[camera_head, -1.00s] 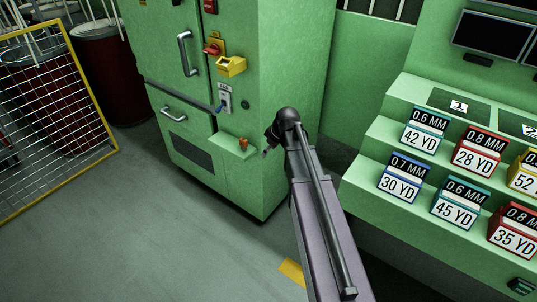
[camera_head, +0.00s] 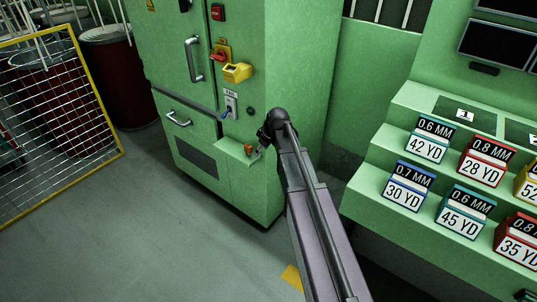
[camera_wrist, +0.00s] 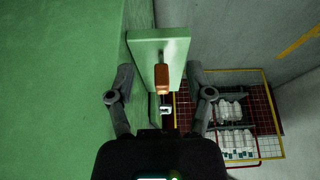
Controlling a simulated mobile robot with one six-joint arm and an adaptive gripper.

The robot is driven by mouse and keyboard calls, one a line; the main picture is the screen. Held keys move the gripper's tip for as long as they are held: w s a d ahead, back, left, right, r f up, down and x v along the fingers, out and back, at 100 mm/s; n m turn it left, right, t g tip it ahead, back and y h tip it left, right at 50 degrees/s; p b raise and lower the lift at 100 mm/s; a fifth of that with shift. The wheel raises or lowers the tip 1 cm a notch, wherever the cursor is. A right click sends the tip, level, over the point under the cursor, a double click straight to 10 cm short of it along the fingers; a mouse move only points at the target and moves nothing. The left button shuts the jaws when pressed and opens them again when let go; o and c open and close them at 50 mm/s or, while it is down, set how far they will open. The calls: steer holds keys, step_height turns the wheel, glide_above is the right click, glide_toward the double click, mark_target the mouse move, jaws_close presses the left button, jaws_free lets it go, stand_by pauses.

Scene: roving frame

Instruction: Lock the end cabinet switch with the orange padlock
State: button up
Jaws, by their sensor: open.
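The orange padlock (camera_head: 248,149) stands on a small green shelf (camera_head: 233,150) on the front of the green end cabinet (camera_head: 255,190). The cabinet's red rotary switch (camera_head: 218,56) on a yellow plate is higher up. My gripper (camera_head: 259,152) is at the shelf's right end, close to the padlock; the arm partly hides it. In the wrist view my gripper (camera_wrist: 160,76) is open, one finger on each side of the padlock (camera_wrist: 161,79), with gaps showing. The shelf (camera_wrist: 172,46) lies behind the padlock there. The switch is outside the wrist view.
A yellow box (camera_head: 237,73) sticks out just below the switch. Stepped green shelves with labelled boxes (camera_head: 430,140) stand right. A yellow-framed mesh fence (camera_head: 60,110) stands left. Grey floor lies clear in front.

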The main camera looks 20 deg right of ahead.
mark_target(249, 146)
steer(key=w+a, duration=0.2)
steer(key=w, duration=0.1)
steer(key=w+a, duration=0.1)
steer(key=w, duration=0.1)
steer(key=shift+w+a, duration=0.1)
steer(key=shift+a, duration=0.2)
steer(key=shift+a+f+b, duration=0.1)
steer(key=shift+f+b, duration=0.4)
steer(key=shift+f, duration=0.05)
steer(key=shift+b+x, duration=1.8)
steer(key=shift+x, duration=0.15)
jaws_close()
jaws_free()
steer(key=shift+r, duration=0.3)
